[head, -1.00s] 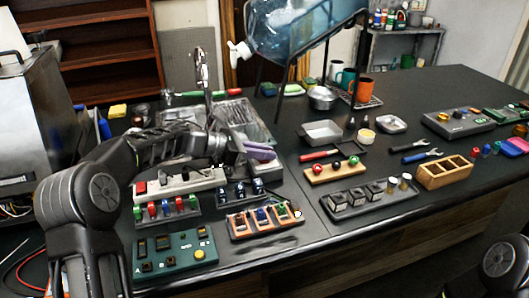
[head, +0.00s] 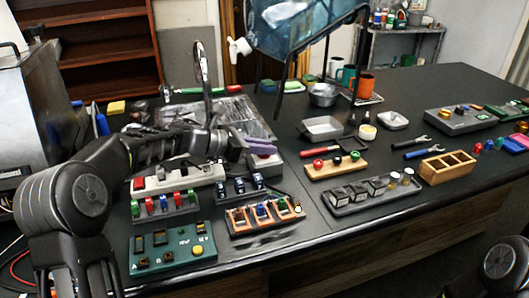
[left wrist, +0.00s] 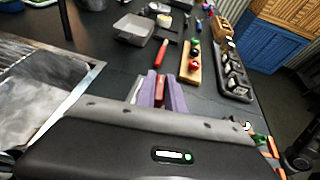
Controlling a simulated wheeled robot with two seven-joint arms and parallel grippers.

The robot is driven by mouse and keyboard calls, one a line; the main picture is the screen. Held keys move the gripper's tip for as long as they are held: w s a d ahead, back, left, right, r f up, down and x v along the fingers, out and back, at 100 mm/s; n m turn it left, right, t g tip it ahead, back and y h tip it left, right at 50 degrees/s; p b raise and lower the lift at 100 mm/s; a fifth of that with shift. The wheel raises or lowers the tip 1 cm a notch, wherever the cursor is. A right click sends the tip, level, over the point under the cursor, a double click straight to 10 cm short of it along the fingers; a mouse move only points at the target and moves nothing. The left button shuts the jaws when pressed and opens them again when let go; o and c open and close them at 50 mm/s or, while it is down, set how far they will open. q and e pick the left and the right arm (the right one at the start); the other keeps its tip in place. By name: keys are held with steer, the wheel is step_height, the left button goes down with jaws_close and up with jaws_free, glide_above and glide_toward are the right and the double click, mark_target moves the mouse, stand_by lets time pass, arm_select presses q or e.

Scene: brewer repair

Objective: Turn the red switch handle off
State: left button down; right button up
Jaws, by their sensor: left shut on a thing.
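My left gripper (head: 263,148) has purple fingertips, above the dark bench behind the blue-switch block. In the left wrist view its fingertips (left wrist: 159,94) are closed around a narrow dark-red piece (left wrist: 160,85), which looks like the red switch handle. The fingers and wrist hide most of the piece and whatever it is attached to, so its angle cannot be told. In the head view the piece is hidden behind the fingers.
Near the left arm are a pale switch strip (head: 180,178), a block with blue switches (head: 240,196), an orange-framed block (head: 263,223) and a green panel (head: 172,252). A red-handled tool (left wrist: 162,54) lies beyond the fingertips. The right bench has bare areas.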

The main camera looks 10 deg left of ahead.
arm_select(q)
steer(key=n+t+y+b, duration=0.2)
steer(key=n+b, duration=0.1)
steer(key=shift+d+f+t+b, duration=0.1)
steer(key=shift+f+t+b, duration=0.15)
steer(key=shift+t+b, duration=0.05)
steer(key=n+t+y+b, duration=0.1)
steer(key=n+y, duration=0.1)
steer(key=y, duration=0.1)
steer(key=shift+r+n, duration=0.1)
steer(key=shift+n, duration=0.3)
steer(key=n+t+y+b, duration=0.1)
steer(key=n+y, duration=0.2)
steer(key=y, duration=0.1)
steer(key=shift+n+b, duration=0.3)
steer(key=n+y, duration=0.1)
steer(key=y, duration=0.1)
steer(key=shift+d+n+y, duration=0.1)
steer(key=shift+n+y, duration=0.2)
steer(key=shift+n, duration=0.1)
steer(key=shift+r+n+y, duration=0.15)
steer(key=shift+n+y, duration=0.75)
steer(key=shift+y, duration=0.1)
steer(key=shift+a+n+g+y+p, duration=0.2)
steer(key=shift+n+g+y+p, duration=0.65)
steer(key=shift+n+y, duration=1.05)
steer(key=c, duration=1.4)
jaws_free()
steer(key=shift+c, duration=0.2)
